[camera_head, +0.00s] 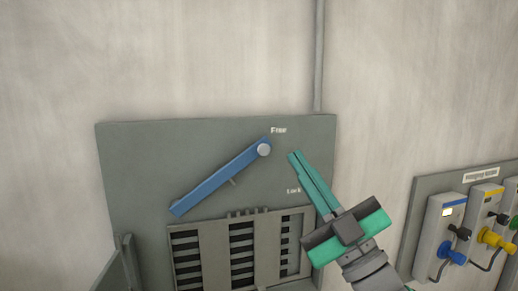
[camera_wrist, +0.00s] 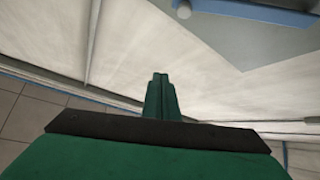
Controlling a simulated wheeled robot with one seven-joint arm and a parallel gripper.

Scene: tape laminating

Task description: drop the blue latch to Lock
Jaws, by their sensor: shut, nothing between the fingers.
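The blue latch (camera_head: 222,180) is a long bar on a grey panel (camera_head: 140,160). It slopes from a round light pivot (camera_head: 264,150) at its upper right down to its lower left end. The label "Free" (camera_head: 279,130) is above the pivot, and "Lock" (camera_head: 294,190) is lower right of it. My gripper (camera_head: 294,155) is shut and empty, just right of the pivot, apart from the bar in the picture. In the wrist view my fingers (camera_wrist: 160,78) are together, and part of the blue latch (camera_wrist: 265,11) shows at the top edge.
Below the latch is a slatted grey rack (camera_head: 240,250) with dark slots. At right, a second panel (camera_head: 425,195) carries boxes with blue and yellow connectors and cables. A vertical pipe (camera_head: 319,60) runs up the wall.

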